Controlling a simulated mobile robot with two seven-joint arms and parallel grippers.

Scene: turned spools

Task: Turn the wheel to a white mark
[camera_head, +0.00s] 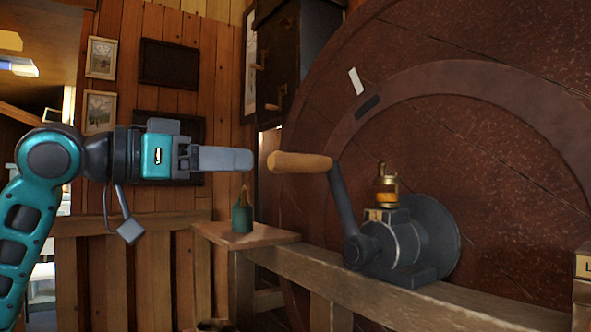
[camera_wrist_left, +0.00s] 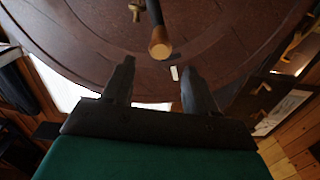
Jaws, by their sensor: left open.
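A large reddish-brown wheel (camera_head: 480,110) fills the right of the head view, and it also shows in the left wrist view (camera_wrist_left: 75,35). It has a white mark (camera_head: 355,80) near its upper left, also seen in the left wrist view (camera_wrist_left: 174,73). A dark mark (camera_head: 367,106) lies just below it on the inner ring. A dark crank (camera_head: 342,198) has a wooden handle (camera_head: 300,162) pointing left; its end (camera_wrist_left: 160,46) faces the left wrist camera. My left gripper (camera_head: 250,160) is open and empty, a small gap left of the handle. My right gripper is not in view.
The crank's grey housing (camera_head: 405,245), topped by a brass oiler (camera_head: 386,185), sits on a wooden beam (camera_head: 460,308). A green bottle (camera_head: 242,218) stands on a small wooden shelf (camera_head: 262,236) below my gripper. A dark cabinet (camera_head: 280,55) stands behind.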

